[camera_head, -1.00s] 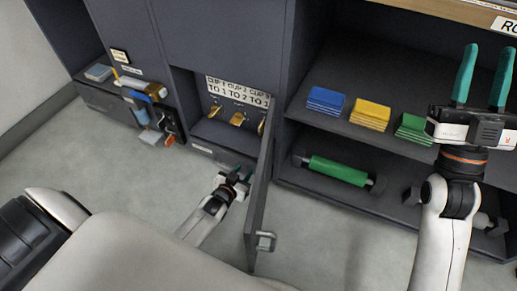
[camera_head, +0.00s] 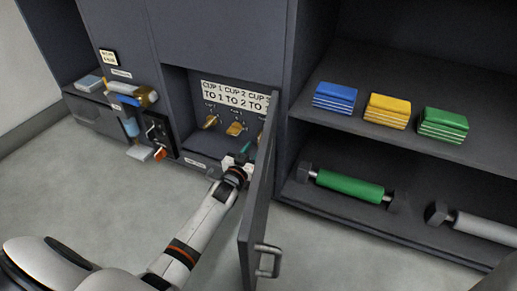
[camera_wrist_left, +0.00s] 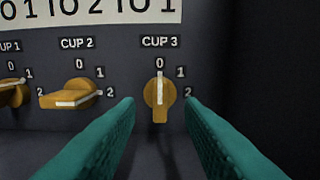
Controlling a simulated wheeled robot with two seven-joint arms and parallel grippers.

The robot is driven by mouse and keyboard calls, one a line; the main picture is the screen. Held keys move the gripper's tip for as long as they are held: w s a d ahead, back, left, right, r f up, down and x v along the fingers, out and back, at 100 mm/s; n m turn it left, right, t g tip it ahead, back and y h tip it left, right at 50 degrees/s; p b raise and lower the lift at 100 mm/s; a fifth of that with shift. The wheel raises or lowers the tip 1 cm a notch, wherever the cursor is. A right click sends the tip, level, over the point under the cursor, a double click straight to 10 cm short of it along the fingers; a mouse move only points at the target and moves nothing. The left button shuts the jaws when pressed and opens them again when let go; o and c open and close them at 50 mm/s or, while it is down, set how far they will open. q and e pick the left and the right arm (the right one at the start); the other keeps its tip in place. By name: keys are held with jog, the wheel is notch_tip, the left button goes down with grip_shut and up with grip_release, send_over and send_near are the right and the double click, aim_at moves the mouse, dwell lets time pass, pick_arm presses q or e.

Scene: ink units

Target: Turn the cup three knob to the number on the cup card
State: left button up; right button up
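The cup three knob (camera_wrist_left: 160,92) is orange-yellow, and its white line points up at 0; the marks 1 and 2 lie to its right. In the head view it is mostly hidden by the open door and my gripper. The white cup card (camera_head: 235,96) is above the knobs; its lower line in the left wrist view (camera_wrist_left: 90,12) ends in "TO 1" above cup 3. My left gripper (camera_wrist_left: 159,108) is open, with one teal finger on each side of the knob, seemingly not touching it. It also shows in the head view (camera_head: 241,158). My right gripper is out of view.
The cup 2 knob (camera_wrist_left: 72,94) points at 2, and the cup 1 knob (camera_wrist_left: 12,92) is partly cut off. The open door (camera_head: 262,195) stands close right of my left arm. Shelves to the right hold blue, yellow and green stacks (camera_head: 388,111) and rollers (camera_head: 349,187).

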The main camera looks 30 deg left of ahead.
aim_at(258, 142)
pick_arm(q)
jog(key=w+b, duration=0.1)
jog(key=w, duration=0.2)
jog(key=shift+w+a+f+b, duration=0.1)
jog(key=shift+w+f+b, duration=0.05)
jog(key=shift+w+b, duration=0.25)
jog(key=shift+w, duration=0.35)
jog(key=shift+c, duration=0.2)
grip_shut()
